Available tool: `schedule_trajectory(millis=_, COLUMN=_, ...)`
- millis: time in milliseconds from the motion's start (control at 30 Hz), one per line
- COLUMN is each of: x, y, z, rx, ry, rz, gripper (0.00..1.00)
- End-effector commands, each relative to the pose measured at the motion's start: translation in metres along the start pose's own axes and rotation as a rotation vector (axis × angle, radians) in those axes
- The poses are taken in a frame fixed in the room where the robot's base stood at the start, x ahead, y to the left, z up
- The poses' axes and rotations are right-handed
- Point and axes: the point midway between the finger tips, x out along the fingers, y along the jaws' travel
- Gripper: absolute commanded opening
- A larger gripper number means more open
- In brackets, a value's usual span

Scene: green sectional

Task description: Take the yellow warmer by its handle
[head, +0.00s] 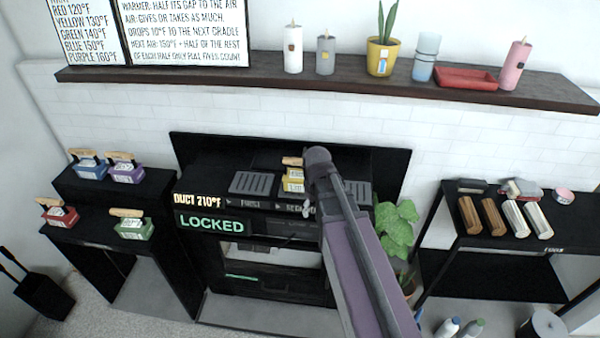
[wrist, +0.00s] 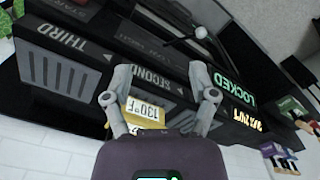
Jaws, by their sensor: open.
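The yellow warmer (head: 293,181) sits on top of the black stove unit, with its light wooden handle (head: 292,161) toward the back wall. In the wrist view the yellow warmer (wrist: 128,118) shows a white label reading 130°F. My gripper (wrist: 158,97) is open, its two grey fingers spread on either side of the label area in that view. The handle is not clear in the wrist view, and I cannot tell whether the fingers touch the warmer. In the head view my arm hides most of the gripper.
Grey vents (head: 249,183) flank the warmer on the stove top. Blue (head: 90,170), purple (head: 127,174), red (head: 60,217) and green (head: 133,231) warmers stand on black steps at left. A lit LOCKED sign (head: 211,223) is on the stove front. A mantel shelf (head: 330,88) runs above.

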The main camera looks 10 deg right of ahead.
Motion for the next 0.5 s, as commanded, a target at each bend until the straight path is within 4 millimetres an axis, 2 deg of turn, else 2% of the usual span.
schedule_trajectory(millis=33, x=-0.021, y=0.008, z=-0.023, rx=-0.058, ry=0.000, rz=0.000, gripper=0.74)
schedule_trajectory(millis=500, x=-0.112, y=0.053, z=-0.162, rx=-0.679, ry=0.000, rz=0.000, gripper=0.74)
